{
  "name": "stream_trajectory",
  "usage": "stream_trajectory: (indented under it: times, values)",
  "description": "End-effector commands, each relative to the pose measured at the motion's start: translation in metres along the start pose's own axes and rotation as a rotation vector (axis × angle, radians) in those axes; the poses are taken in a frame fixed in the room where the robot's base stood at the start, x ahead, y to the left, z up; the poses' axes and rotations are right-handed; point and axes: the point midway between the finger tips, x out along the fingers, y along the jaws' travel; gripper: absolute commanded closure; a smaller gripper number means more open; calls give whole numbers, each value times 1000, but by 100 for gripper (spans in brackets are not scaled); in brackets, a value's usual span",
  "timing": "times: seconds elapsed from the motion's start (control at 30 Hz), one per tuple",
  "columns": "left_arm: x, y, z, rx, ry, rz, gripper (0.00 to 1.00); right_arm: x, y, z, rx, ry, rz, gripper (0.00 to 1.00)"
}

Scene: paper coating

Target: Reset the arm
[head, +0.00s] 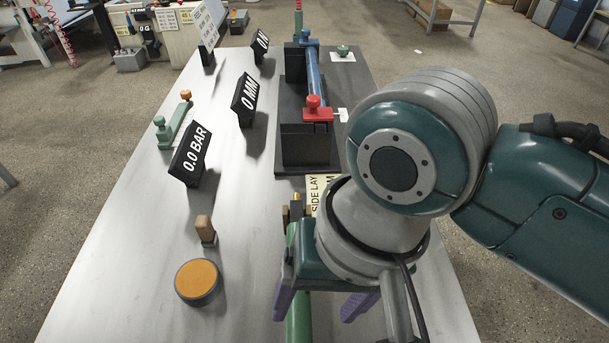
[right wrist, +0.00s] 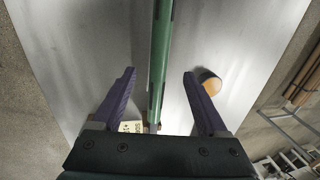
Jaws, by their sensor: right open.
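My right gripper (head: 320,303) hangs over the near right part of the grey table (head: 130,275), with its two purple fingers spread and pointing down. In the right wrist view the open fingers (right wrist: 159,74) stand on either side of a long green bar (right wrist: 160,45), with visible gaps between the bar and both fingers. The green bar also shows under the gripper in the head view (head: 298,322), partly hidden by my wrist. My right arm comes in from the right and covers the table's right side. My left gripper is not in view.
A dark stand with a blue bar (head: 316,75) and red clamp (head: 316,109) stands further back. Black signs (head: 190,156) (head: 245,100), a green lever piece (head: 174,125), a wooden-handled stamp (head: 205,231) and an orange-topped disc (head: 197,280) stand at left. The front left is clear.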

Motion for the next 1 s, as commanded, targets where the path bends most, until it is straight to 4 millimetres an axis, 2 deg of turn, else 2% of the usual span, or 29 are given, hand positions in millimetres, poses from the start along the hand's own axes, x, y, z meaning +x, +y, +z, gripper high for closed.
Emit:
stream_trajectory:
  times: [0.03, 0.13, 0.63, 0.73, 0.87, 0.93, 1.0]
  values:
    - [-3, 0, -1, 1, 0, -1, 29, -7, 0, 0, 1, 1, -1, 24]
    - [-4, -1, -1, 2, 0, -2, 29, -12, 0, 0, 1, 1, -1, 24]
    - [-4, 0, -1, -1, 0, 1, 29, -13, 0, 0, 0, 1, -1, 24]
    - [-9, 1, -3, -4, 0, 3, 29, -19, -4, 5, -18, 7, -23, 24]
    - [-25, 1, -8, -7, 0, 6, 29, -40, -10, 22, -77, 49, -94, 24]
    - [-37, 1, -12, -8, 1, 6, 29, -59, -5, 32, -108, 98, -120, 24]
    - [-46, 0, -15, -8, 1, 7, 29, -76, 10, 39, -128, 153, -115, 24]
